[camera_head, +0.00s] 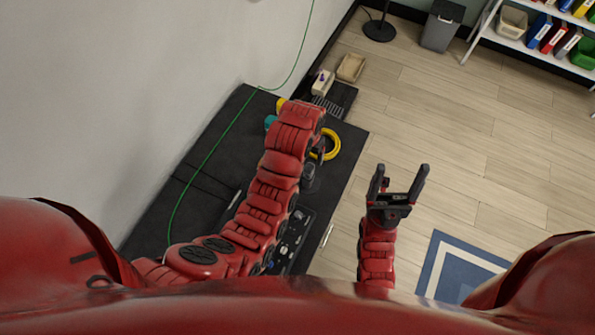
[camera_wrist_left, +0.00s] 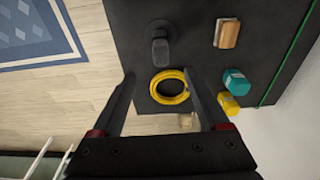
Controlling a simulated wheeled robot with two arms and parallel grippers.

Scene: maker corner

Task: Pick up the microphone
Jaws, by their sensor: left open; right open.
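A dark grey object that looks like the microphone (camera_wrist_left: 160,48) stands on the black table (camera_wrist_left: 205,12) in the left wrist view, its round base beside it. It also shows in the head view (camera_head: 311,177), just right of my left arm and partly hidden. My left gripper (camera_wrist_left: 159,76) is open and empty above the table. Its fingertips point towards the microphone, which is apart from them, and a yellow coil lies below between the fingers. In the head view my left arm hides most of that gripper. My right gripper (camera_head: 402,170) is open and empty over the floor, right of the table.
The yellow coil (camera_wrist_left: 169,87), a teal item (camera_wrist_left: 236,82), a yellow item (camera_wrist_left: 228,103) and a wooden-topped block (camera_wrist_left: 228,33) lie on the table. A green cable (camera_head: 212,150) runs along the wall side. Open floor (camera_head: 470,150) and a blue rug (camera_head: 455,265) are to the right.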

